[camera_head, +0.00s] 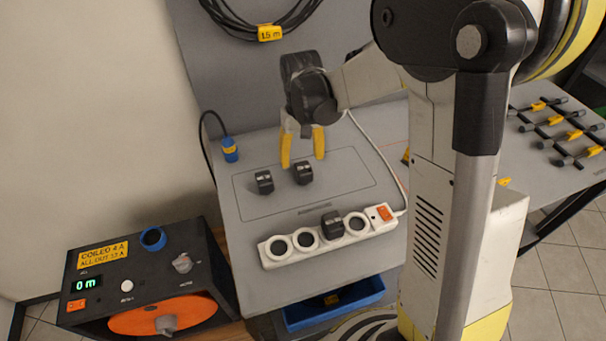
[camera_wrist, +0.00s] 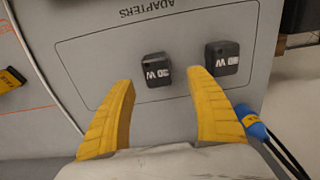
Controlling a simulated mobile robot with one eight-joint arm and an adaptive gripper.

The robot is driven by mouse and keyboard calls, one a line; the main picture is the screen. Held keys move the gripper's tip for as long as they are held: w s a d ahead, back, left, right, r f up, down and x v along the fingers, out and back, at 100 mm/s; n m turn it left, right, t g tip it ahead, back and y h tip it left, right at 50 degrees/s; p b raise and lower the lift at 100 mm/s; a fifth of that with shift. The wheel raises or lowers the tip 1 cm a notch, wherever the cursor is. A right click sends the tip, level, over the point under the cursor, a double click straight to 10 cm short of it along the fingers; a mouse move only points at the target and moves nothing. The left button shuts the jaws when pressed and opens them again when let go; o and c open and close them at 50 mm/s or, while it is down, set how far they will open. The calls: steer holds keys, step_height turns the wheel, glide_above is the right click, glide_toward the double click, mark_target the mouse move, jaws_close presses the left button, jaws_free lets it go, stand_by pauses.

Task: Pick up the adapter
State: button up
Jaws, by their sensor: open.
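Two black adapters with white "W" print sit apart on the outlined adapter area of the grey table. The right one (camera_head: 303,173) is just in front of my gripper (camera_head: 303,161); the left one (camera_head: 264,182) stands beside it. In the wrist view, the first adapter (camera_wrist: 153,66) lies ahead of and between the yellow fingers of my gripper (camera_wrist: 163,82), and the other adapter (camera_wrist: 222,60) lies to its right, outside the fingers. My gripper is open and empty. Whether the fingers touch the table is unclear. A third black block (camera_head: 332,222) is seated in the power strip.
The white power strip (camera_head: 383,230) lies along the table's near side. A blue connector (camera_head: 230,150) with a black cable is at the left; it also shows in the wrist view (camera_wrist: 254,127). A black reel box (camera_head: 90,262) stands left, a blue bin (camera_head: 335,303) below.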

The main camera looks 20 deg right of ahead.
mark_target(304, 167)
steer(key=f, duration=0.1)
steer(key=f+b, duration=0.1)
steer(key=f, duration=0.1)
steer(key=f+b, duration=0.1)
steer(key=shift+s+d+f, duration=0.1)
steer(key=shift+d+f, duration=0.15)
steer(key=shift+f, duration=0.15)
steer(key=shift+r, duration=0.1)
steer(key=c, duration=1.4)
steer(key=shift+o, duration=0.2)
steer(key=shift+r, duration=0.1)
